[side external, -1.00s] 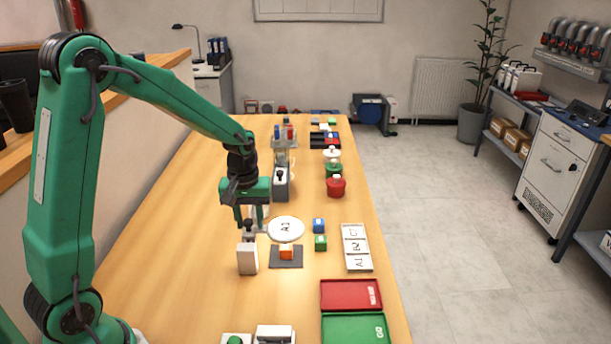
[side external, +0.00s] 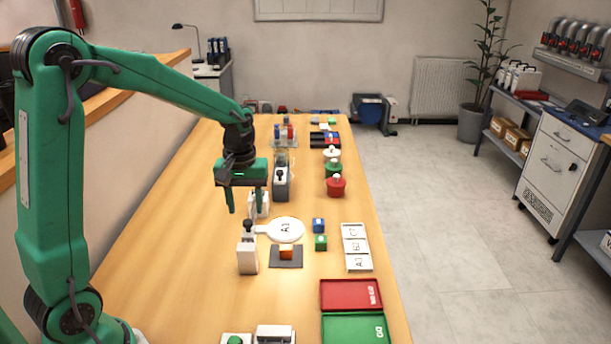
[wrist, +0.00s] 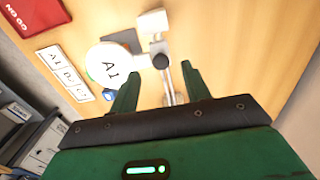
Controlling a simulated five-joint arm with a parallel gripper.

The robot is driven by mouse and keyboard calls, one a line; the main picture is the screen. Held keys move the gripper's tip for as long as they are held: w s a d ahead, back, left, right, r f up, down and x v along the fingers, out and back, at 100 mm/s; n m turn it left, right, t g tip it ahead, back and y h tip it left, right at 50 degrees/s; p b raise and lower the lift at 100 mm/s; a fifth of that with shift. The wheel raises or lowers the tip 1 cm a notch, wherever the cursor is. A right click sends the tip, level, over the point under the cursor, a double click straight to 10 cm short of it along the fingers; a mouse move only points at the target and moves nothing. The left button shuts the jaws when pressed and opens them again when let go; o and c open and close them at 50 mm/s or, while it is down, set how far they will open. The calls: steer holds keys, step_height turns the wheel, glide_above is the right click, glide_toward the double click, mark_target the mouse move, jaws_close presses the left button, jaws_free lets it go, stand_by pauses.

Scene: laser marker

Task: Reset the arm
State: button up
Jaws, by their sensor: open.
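My green arm reaches over the wooden table in the side external view. My gripper (side external: 244,202) hangs above the table, behind the white block with the black knob (side external: 247,256), with its fingers apart and nothing between them. In the wrist view my gripper (wrist: 155,85) shows two spread green fingers. Beyond them are the round white disc marked A1 (wrist: 107,64) and the black knob (wrist: 160,61).
A label tray (side external: 357,247), a red tray (side external: 350,294) and a green tray (side external: 355,328) lie along the right edge. Red, green and white knobbed pieces (side external: 336,186) stand farther back.

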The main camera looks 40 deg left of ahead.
steer(key=shift+r, duration=0.4)
steer(key=shift+s+d+r, duration=0.2)
steer(key=shift+r, duration=0.1)
steer(key=s+d+r+m+t, duration=0.2)
steer(key=s+d+r+m, duration=0.1)
steer(key=s, duration=0.5)
steer(key=s+d+r+m+t, duration=0.3)
steer(key=s+r+m, duration=0.3)
steer(key=s, duration=0.2)
steer(key=shift+d+r+t, duration=0.15)
steer(key=shift+d+t, duration=0.15)
steer(key=shift+d, duration=0.4)
